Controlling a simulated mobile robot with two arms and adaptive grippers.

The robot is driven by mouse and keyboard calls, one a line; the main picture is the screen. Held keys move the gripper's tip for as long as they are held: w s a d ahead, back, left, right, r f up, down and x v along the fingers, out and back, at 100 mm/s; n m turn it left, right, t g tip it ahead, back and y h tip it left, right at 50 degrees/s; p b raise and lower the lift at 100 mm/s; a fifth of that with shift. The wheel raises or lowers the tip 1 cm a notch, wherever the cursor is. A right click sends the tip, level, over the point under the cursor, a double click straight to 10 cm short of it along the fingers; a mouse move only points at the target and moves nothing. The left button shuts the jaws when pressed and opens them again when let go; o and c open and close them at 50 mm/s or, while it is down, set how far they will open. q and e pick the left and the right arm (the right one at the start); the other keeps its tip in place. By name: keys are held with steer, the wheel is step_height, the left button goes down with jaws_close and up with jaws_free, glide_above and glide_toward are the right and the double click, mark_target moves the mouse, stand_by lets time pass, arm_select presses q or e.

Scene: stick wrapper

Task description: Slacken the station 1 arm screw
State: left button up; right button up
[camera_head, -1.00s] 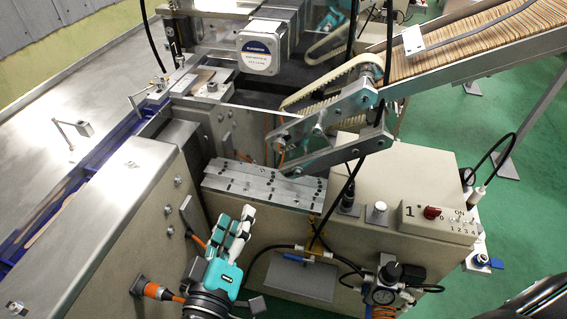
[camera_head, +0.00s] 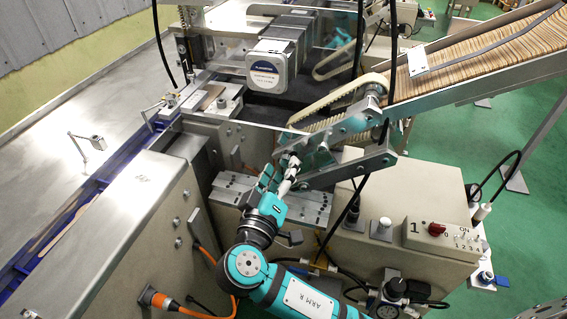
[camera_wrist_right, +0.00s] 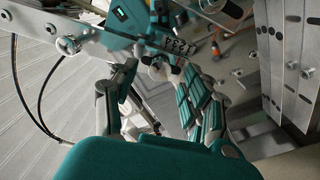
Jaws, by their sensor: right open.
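The station 1 arm (camera_head: 345,170) is a metal bracket at the low end of the stick conveyor. My right gripper (camera_head: 282,178) is at the near left end of this bracket and hides part of it. In the right wrist view my right gripper (camera_wrist_right: 160,82) is open, with one finger on each side. A small metal screw head (camera_wrist_right: 157,70), apparently the arm screw, shows between the fingertips beside a marked scale (camera_wrist_right: 181,46). I cannot tell whether the fingers touch it. My left gripper is not in view.
A drilled metal block (camera_head: 312,208) lies just below the gripper. The control box with the red switch (camera_head: 437,229) stands to the right. A beige machine cover (camera_head: 120,225) is on the left. The stick-filled conveyor (camera_head: 470,50) slopes up to the right.

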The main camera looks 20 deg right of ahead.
steer(key=shift+x, duration=0.85)
steer(key=shift+c, duration=0.4)
jaws_close()
